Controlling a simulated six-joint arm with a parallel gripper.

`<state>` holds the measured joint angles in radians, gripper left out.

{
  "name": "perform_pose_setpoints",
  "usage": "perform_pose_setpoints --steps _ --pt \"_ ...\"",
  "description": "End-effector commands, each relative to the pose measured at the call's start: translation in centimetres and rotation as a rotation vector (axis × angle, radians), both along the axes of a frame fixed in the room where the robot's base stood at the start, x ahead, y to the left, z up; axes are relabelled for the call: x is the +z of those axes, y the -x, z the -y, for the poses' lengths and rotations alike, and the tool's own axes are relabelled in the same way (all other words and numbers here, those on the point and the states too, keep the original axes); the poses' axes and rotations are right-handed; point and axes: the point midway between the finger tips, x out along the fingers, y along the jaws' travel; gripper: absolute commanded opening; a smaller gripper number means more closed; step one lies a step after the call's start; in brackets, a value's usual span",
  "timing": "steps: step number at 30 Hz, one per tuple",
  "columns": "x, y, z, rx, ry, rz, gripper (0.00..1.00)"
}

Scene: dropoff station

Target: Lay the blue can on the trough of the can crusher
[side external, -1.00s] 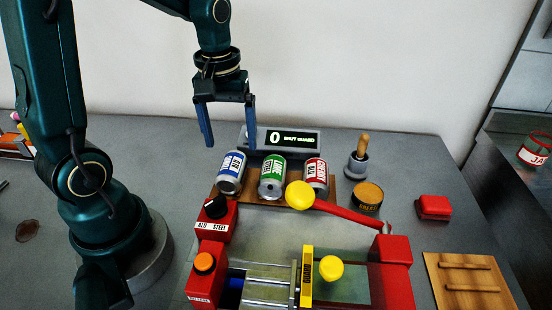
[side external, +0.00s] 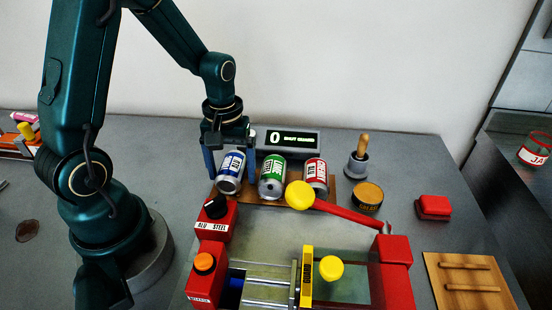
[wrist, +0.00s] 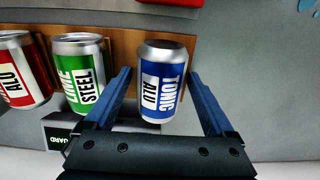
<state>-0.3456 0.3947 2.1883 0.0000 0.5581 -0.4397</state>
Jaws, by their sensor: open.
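The blue can (side external: 230,172), labelled TONIC ALU, lies on the wooden board behind the can crusher, at the left of a row of three. My gripper (side external: 231,172) is open with one finger on each side of the blue can. In the wrist view the blue can (wrist: 162,82) sits between the spread fingers of my gripper (wrist: 163,85), and gaps show on both sides. The red can crusher (side external: 393,250) stands in front. Its trough (side external: 345,290) lies beside a yellow guard plate (side external: 307,277) and under a yellow knob; no can shows in it.
A green steel can (side external: 272,178) is close to the right finger, with a red can (side external: 316,172) beyond it. A display (side external: 288,140) stands behind the cans. A red lever (side external: 350,212) with a yellow ball crosses the crusher's back.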

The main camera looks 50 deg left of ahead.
Motion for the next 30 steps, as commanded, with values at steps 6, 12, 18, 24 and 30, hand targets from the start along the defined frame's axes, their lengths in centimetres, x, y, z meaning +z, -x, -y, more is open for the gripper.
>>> perform_pose_setpoints --steps 6,12,18,24,30 --pt "-0.1 0.0 0.0 0.000 0.001 -0.001 0.89" --pt "-0.1 0.0 0.0 0.000 0.000 0.000 0.39" --pt "0.1 0.0 0.0 0.000 0.000 0.001 0.38" --pt "1.5 -0.1 0.0 0.000 -0.001 0.004 0.38" --pt "3.0 -0.1 0.0 0.000 -0.001 0.004 0.38"
